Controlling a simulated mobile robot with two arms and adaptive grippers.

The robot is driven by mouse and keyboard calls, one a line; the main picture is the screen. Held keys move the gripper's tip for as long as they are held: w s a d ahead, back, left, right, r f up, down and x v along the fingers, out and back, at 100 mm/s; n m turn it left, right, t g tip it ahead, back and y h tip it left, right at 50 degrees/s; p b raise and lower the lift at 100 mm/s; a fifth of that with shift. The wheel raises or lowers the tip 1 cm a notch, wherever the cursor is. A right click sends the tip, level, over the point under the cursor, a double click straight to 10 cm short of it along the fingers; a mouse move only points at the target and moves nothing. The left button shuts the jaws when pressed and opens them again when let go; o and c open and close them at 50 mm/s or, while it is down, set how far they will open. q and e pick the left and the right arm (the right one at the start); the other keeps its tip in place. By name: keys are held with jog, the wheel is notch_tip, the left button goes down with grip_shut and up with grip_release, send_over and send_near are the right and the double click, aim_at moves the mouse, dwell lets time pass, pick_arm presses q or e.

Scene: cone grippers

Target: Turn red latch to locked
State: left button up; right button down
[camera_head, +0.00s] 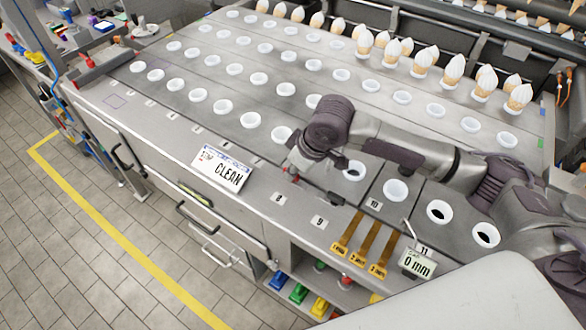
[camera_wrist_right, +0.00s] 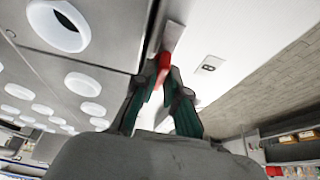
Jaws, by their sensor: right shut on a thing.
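The red latch (camera_wrist_right: 164,64) shows in the right wrist view as a small red piece at the edge of the grey top panel. My right gripper (camera_wrist_right: 163,83) is shut on it, with the two green-padded fingers converging around the red part. In the head view my right gripper (camera_head: 291,171) is at the front edge of the counter, right of the CLEAN sign. Only a speck of the red latch shows there, and the gripper covers the rest. I cannot tell its exact angle. My left gripper is not in view.
Brown gauge strips (camera_head: 365,250) and a 0 mm display (camera_head: 417,263) are to the right. Filled cones (camera_head: 425,60) stand at the back.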

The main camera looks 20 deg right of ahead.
jog(key=shift+r+n+p, duration=0.2)
jog(key=shift+n+p, duration=0.7)
jog(key=shift+p, duration=0.15)
jog(key=shift+n+g+y+p, duration=0.4)
jog(key=shift+n+g+p, duration=0.1)
jog(key=shift+n+p, duration=0.3)
jog(key=shift+w+n+y+p, duration=0.15)
jog(key=shift+n+y+p, duration=0.2)
jog(key=shift+n, duration=0.55)
jog(key=shift+f+n+g+p, duration=0.1)
jog(key=shift+n+g+p, duration=0.2)
jog(key=shift+n+g, duration=0.45)
jog(key=shift+w+n, duration=0.1)
jog(key=shift+n, duration=1.05)
jog(key=n+g, duration=0.1)
jog(key=n, duration=0.1)
jog(key=shift+f+n, duration=0.1)
jog(key=shift+n, duration=0.2)
jog(key=n+g+b, duration=0.1)
jog(key=n, duration=0.1)
jog(key=n+g+b, duration=0.1)
jog(key=n, duration=0.2)
jog(key=shift+w+n+g, duration=0.15)
jog(key=shift+n+g, duration=0.1)
jog(key=shift+n, duration=0.05)
